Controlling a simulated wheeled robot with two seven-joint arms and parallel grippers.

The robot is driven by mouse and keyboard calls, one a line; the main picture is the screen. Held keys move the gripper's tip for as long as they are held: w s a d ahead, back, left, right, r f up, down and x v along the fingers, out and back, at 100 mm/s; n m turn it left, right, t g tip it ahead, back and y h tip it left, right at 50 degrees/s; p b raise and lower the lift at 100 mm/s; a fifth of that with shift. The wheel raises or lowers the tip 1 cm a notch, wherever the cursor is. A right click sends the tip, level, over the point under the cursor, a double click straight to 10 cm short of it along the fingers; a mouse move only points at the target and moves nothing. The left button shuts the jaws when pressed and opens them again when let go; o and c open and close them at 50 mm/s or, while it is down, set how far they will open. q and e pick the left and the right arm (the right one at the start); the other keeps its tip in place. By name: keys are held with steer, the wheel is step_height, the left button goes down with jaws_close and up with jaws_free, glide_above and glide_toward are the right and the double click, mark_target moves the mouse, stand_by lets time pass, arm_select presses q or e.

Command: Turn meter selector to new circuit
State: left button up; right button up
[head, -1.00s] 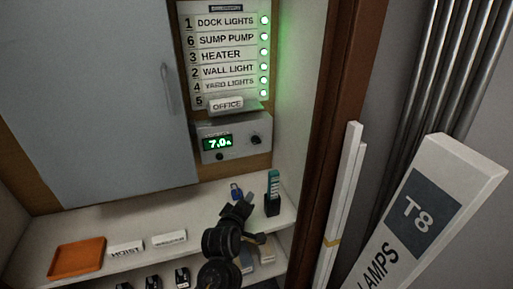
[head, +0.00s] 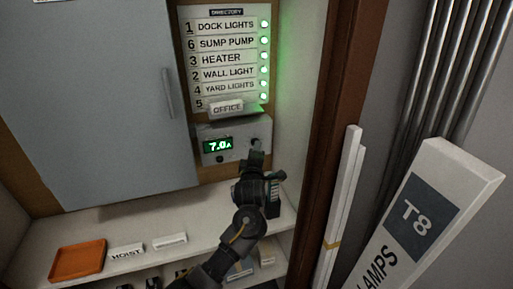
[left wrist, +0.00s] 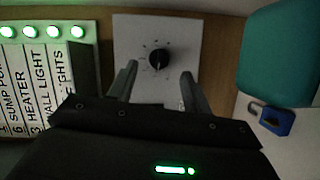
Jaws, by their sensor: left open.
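The meter (head: 234,132) is a grey box under the directory panel, its green display reading 7.0. Its black selector knob (left wrist: 160,58) shows in the left wrist view, on a pale plate with tick marks around it. My left gripper (head: 257,157) is in front of the meter's right part, partly covering the knob area in the head view. In the left wrist view its open fingers (left wrist: 159,72) stand on either side of the knob, seemingly short of it, with nothing between them. I cannot tell the exact gap to the knob. My right gripper is not in view.
The directory (head: 225,60) has labels and lit green lamps; an OFFICE tag (head: 227,108) sits below. The shelf holds an orange tray (head: 78,260) and a HOIST label (head: 126,251). A teal device (left wrist: 283,50) and blue padlock (left wrist: 276,121) are close by. A door frame (head: 335,130) bounds the right.

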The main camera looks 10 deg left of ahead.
arm_select(q)
steer(key=shift+w+a+f, duration=0.1)
steer(key=shift+w+a, duration=0.1)
steer(key=shift+w, duration=0.85)
steer(key=shift+w+a+f, duration=0.1)
steer(key=shift+w+a, duration=0.1)
steer(key=shift+w, duration=0.8)
steer(key=shift+r, duration=0.1)
steer(key=c, duration=0.9)
